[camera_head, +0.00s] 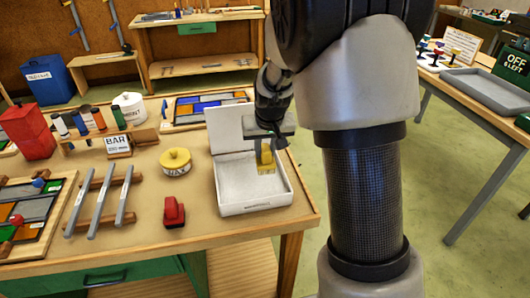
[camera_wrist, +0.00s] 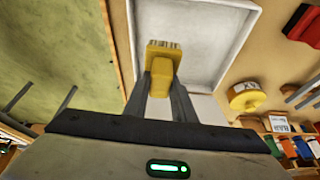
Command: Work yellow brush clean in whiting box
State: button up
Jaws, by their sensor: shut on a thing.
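The yellow brush (camera_head: 266,160) is in my gripper (camera_head: 264,146), which is shut on it. In the wrist view the brush (camera_wrist: 163,55) sits between the two fingers of my gripper (camera_wrist: 160,85), its pale bristles pointing away from the gripper. The whiting box (camera_head: 254,209) is a white open box with its lid (camera_head: 229,125) raised at the back. In the head view the brush is over or inside the box, bristles down. I cannot tell whether the bristles touch the floor of the box (camera_wrist: 195,30).
A yellow round tin (camera_head: 176,161) and a red block-like object (camera_head: 174,212) stand left of the box. Metal bars (camera_head: 100,200) lie on a wooden rack further left. A leaded panel (camera_head: 207,104) lies behind. The table edge is close on the box's right.

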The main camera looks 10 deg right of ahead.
jog(key=shift+r+p, duration=0.7)
jog(key=shift+r, duration=0.65)
